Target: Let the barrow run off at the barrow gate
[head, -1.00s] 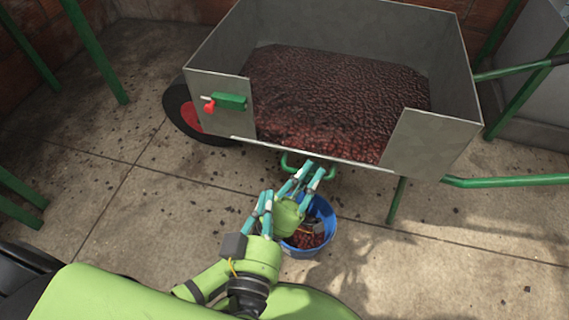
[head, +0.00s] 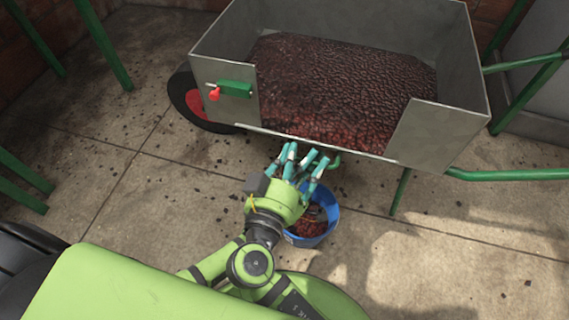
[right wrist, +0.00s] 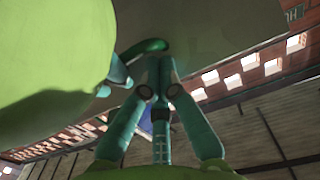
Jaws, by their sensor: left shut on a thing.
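The grey barrow (head: 222,50) holds dark red cherries (head: 340,85). Its near wall has a wide gap, with a low bright edge (head: 310,146) across it. A green handle (head: 335,162) shows below this edge; it also shows in the right wrist view (right wrist: 145,47). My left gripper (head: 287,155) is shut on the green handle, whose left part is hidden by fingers. My right gripper (head: 316,168) is close beside it, partly covered; in the right wrist view its fingertips (right wrist: 160,65) are near the handle. Whether they touch it is unclear.
A blue bucket (head: 329,228) with some cherries stands on the floor below the grippers. A green block with a red knob (head: 214,95) is on the barrow's left front plate. Green posts (head: 105,45) stand at left.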

